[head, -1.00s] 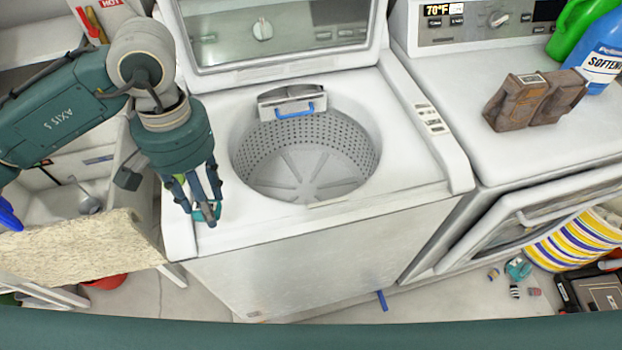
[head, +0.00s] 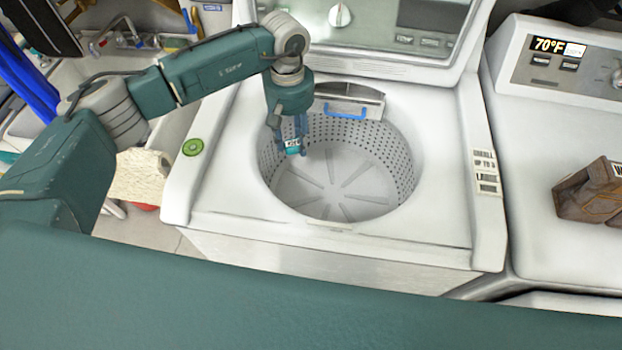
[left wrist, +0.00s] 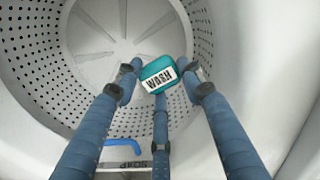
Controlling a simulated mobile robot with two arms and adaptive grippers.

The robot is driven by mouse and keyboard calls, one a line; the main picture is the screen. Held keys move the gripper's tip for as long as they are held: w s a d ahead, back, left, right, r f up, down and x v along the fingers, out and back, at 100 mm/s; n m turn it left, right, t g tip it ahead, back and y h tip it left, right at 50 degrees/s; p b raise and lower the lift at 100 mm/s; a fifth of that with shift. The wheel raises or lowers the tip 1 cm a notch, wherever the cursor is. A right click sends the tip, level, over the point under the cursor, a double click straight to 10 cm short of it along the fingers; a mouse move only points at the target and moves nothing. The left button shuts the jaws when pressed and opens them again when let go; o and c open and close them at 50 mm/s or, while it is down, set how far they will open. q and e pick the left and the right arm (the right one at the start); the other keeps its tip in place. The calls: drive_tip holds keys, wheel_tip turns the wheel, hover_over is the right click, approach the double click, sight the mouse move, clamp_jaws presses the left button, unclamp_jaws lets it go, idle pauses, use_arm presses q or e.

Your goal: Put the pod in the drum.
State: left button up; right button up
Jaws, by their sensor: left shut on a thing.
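The pod is a small teal piece with a white label reading WASH; it shows in the left wrist view (left wrist: 158,75) and in the head view (head: 293,147). My left gripper (head: 290,150) is shut on the pod and holds it over the left part of the drum opening. In the left wrist view the blue fingers (left wrist: 163,80) close around the pod. The drum (head: 340,185) is the round perforated metal tub of the open top-loading washer. Its floor with radial ribs is empty in the part I see. My right gripper is not in view.
The raised lid (head: 385,35) stands behind the opening. A dispenser tray with a blue handle (head: 346,113) sits at the drum's back rim. A green round piece (head: 193,147) lies on the washer's left top. A brown box (head: 597,193) stands on the right machine.

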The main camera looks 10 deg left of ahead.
use_arm(q)
wheel_tip(320, 180, down, 16)
drive_tip(key=b, duration=0.6)
drive_tip(key=shift+f+b, duration=0.15)
drive_tip(key=shift+b, duration=0.25)
drive_tip(key=shift+f, duration=0.15)
drive_tip(key=shift+f+b, duration=0.55)
drive_tip(key=shift+b, duration=0.25)
drive_tip(key=o, duration=0.9)
drive_tip(key=shift+o, duration=0.2)
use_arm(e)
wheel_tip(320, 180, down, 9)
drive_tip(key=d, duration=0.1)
